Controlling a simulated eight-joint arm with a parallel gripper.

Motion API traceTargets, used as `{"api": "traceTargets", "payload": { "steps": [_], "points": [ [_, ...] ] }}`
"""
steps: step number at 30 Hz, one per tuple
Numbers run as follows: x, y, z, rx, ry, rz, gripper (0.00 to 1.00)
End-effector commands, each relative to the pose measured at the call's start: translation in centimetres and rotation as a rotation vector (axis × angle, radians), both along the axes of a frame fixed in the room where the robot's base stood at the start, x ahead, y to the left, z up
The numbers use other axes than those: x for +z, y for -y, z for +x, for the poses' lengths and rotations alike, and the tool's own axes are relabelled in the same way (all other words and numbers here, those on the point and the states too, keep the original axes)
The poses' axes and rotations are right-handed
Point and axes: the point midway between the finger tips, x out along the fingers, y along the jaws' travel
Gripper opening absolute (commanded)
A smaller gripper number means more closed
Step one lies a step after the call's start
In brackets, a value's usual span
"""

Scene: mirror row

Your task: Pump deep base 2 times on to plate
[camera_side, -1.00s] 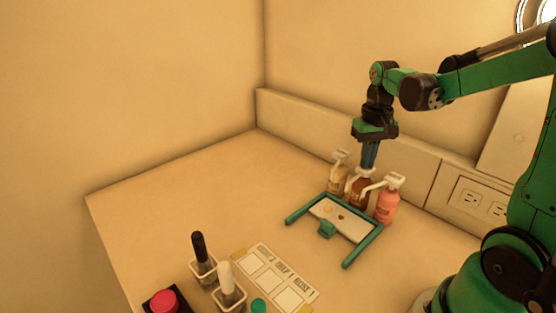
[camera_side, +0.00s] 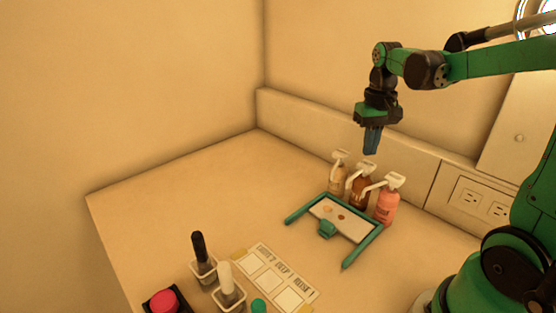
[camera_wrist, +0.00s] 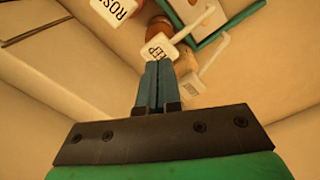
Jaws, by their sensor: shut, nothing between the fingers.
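Three pump bottles stand in a row behind the plate: a pale one (camera_side: 337,179) on the left, a dark amber one (camera_side: 360,190) in the middle and a pink one (camera_side: 387,206) on the right. In the wrist view the middle pump's white head (camera_wrist: 158,48) has lettering that looks like "DEEP", partly hidden by my fingers. The white plate (camera_side: 356,226) lies in a teal frame and bears a pale spot and a dark brown spot (camera_side: 341,217). My gripper (camera_side: 371,152) is shut and empty, above the middle bottle and apart from its head.
A card with printed squares (camera_side: 274,278) lies at the front. Near it are a black-handled tool (camera_side: 199,248) and a white-handled tool (camera_side: 226,277) in holders, and a red button (camera_side: 164,301). The table's left part is clear. A low wall ledge runs behind the bottles.

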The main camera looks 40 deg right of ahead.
Motion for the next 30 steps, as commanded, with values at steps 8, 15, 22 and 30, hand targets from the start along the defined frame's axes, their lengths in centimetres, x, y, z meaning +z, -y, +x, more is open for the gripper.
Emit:
{"api": "traceTargets", "payload": {
  "steps": [8, 15, 22, 30],
  "points": [
    [0.0, 0.0, 0.0, 0.0, 0.0, 0.0, 0.0],
    [0.0, 0.0, 0.0, 0.0, 0.0, 0.0, 0.0],
    [-0.6, 0.0, 0.0, 0.0, 0.0, 0.0, 0.0],
    [-1.6, 0.0, 0.0, 0.0, 0.0, 0.0, 0.0]
  ]
}}
